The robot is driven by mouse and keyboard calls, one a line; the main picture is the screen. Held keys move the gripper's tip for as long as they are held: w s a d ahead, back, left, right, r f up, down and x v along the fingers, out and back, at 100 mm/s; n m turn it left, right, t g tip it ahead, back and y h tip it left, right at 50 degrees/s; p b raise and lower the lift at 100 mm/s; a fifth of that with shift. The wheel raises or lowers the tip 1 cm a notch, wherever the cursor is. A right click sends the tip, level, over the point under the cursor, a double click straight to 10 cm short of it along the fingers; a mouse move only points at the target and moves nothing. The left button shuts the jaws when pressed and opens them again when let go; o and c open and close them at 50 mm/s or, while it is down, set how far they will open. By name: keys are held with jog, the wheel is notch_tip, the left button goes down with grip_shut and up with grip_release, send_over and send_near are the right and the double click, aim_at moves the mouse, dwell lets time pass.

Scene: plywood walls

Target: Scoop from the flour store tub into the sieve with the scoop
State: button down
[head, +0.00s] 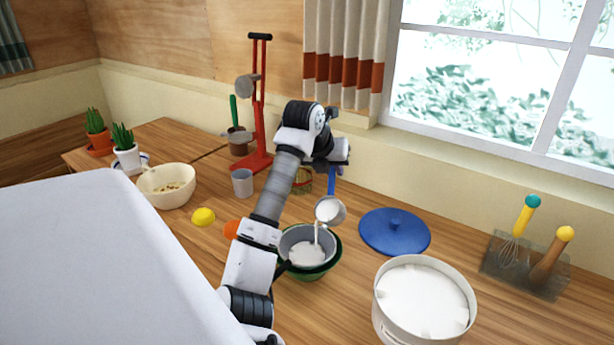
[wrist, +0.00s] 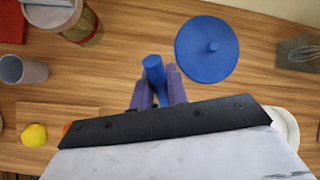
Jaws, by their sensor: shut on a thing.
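My gripper (head: 338,166) is shut on the blue handle of the scoop (head: 328,210). The handle (wrist: 153,70) shows between the fingers (wrist: 158,92) in the wrist view. The scoop's pale bowl is tilted above the sieve, and a white stream of flour falls from it. The grey sieve (head: 289,236) sits over a green bowl (head: 334,262) and has white flour inside. The flour store tub (head: 392,318), white and round, stands open at the front right, filled with white flour. In the wrist view the scoop's bowl and the sieve are hidden.
A blue lid (head: 395,231) lies behind the tub. A utensil holder (head: 524,270) stands right. A yellow lemon (head: 203,217), cream bowl (head: 166,187), grey cup (head: 242,183) and red stand (head: 256,162) are left. An orange item (head: 231,229) is partly behind my arm. The window wall bounds the back.

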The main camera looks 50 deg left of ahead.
jog(key=shift+s+r+t, duration=0.35)
jog(key=shift+s+t, duration=0.15)
jog(key=shift+s, duration=0.05)
jog(key=shift+s+f+t+b, duration=0.2)
jog(key=shift+s+t+b, duration=0.35)
jog(key=shift+s+t, duration=0.2)
dwell(0.9)
